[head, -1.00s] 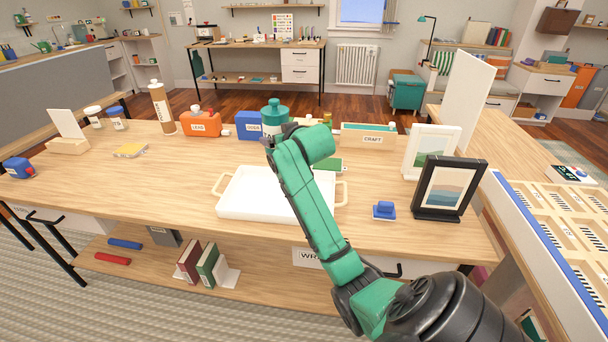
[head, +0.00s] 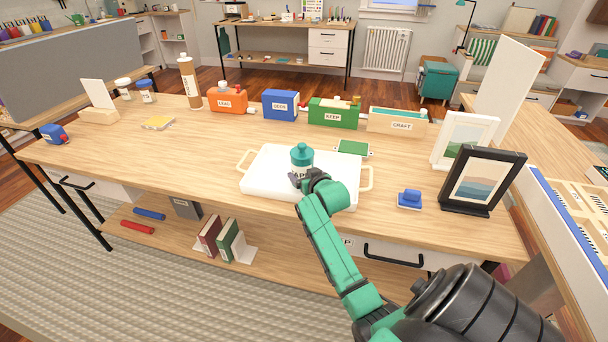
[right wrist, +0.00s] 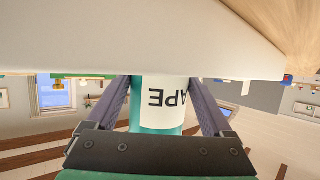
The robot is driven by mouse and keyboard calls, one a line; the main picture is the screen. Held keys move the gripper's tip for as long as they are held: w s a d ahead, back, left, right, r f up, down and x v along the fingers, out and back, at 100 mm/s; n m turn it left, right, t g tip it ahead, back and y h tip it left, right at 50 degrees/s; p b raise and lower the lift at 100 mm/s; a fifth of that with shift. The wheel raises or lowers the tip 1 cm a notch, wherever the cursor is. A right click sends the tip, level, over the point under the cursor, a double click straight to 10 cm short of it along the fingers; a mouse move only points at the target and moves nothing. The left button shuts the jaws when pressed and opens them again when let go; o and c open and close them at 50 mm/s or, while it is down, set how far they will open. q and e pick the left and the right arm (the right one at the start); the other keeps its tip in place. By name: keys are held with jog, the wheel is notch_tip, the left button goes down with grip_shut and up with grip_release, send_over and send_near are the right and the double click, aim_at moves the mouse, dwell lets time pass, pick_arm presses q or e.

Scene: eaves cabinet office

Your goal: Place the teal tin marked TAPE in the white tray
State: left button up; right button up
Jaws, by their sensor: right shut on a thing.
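The teal tin (head: 302,154), with a teal lid and a white label, is upright within the outline of the white tray (head: 262,166) in the head view. My right gripper (head: 309,179) is shut on it from the near side. In the right wrist view the tin (right wrist: 158,105) sits between both fingers, its label upside down, reading "APE". The tray's white side (right wrist: 140,40) hides the tin's lower end there. I cannot tell whether its base touches the tray floor. My left gripper is out of view.
Behind the tray stand a blue box (head: 280,105), a green KEEP box (head: 333,113) and a CRAFT box (head: 398,122). A green flat piece (head: 353,148) lies near the tray's back right. A blue object (head: 409,198) and a black frame (head: 482,180) are at the right.

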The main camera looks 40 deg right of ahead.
jog(key=o, duration=1.2)
jog(key=shift+f, duration=0.1)
jog(key=shift+o, duration=0.2)
jog(key=shift+r, duration=0.25)
jog(key=v, duration=1.2)
jog(key=shift+p, duration=0.35)
